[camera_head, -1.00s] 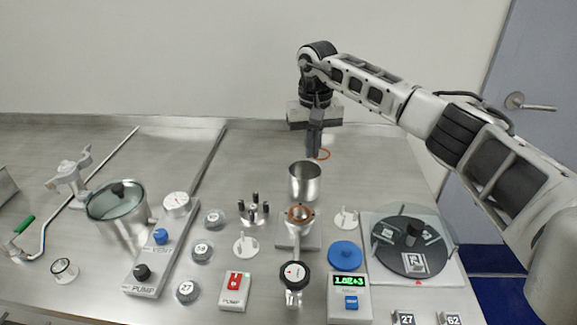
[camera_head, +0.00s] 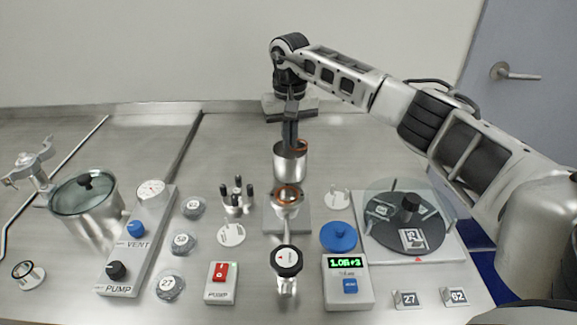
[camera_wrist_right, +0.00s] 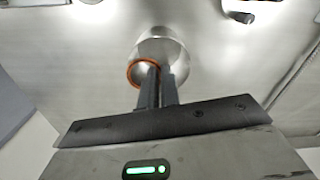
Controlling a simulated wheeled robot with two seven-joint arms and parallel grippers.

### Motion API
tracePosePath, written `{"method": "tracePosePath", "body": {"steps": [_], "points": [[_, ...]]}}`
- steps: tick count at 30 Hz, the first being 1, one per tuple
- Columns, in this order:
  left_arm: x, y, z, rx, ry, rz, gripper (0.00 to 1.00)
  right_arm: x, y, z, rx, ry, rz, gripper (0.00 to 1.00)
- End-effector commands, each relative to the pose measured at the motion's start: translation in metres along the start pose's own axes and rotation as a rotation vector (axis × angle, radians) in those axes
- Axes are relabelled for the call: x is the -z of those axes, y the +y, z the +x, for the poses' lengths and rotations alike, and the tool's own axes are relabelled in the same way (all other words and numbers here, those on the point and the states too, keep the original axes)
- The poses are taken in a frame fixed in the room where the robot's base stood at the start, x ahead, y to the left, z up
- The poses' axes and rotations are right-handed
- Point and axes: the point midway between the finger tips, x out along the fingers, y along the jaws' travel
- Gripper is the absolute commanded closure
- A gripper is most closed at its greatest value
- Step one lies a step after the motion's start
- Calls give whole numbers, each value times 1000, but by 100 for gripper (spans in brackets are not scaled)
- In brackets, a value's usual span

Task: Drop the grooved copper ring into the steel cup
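The steel cup (camera_head: 289,168) stands upright behind the flanged fitting, near the middle of the bench. The copper ring (camera_head: 303,146) is at the fingertips of my right gripper (camera_head: 290,149), sticking out to their right, at the cup's rim. In the right wrist view the ring (camera_wrist_right: 131,74) sticks out left of the fingers (camera_wrist_right: 157,72), overlapping the cup (camera_wrist_right: 178,47) in the picture. The fingers are close together and shut on the ring's edge. The ring's groove is too small to make out. My left gripper is not in view.
In front of the cup is a fitting with another copper-coloured ring (camera_head: 286,187) on top. A pronged stand (camera_head: 238,202) is to the left, a blue disc (camera_head: 339,237) to the right. A turntable plate (camera_head: 440,245) lies further right.

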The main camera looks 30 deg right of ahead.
Motion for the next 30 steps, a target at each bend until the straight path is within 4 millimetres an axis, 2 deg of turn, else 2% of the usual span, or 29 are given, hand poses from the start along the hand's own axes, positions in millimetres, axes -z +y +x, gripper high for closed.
{"method": "tracePosePath", "body": {"steps": [4,7,8,16,19,23,30], "points": [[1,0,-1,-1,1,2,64,0,0,-1,0,0,0,100],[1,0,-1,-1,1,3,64,0,0,-1,0,0,0,74],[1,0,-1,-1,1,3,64,0,0,-1,0,0,0,70],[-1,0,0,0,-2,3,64,0,0,-2,0,1,0,70],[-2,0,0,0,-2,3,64,1,0,-8,1,3,0,70],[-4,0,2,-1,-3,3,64,1,0,-27,1,6,0,70],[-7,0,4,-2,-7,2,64,1,0,-85,2,6,0,70]]}}
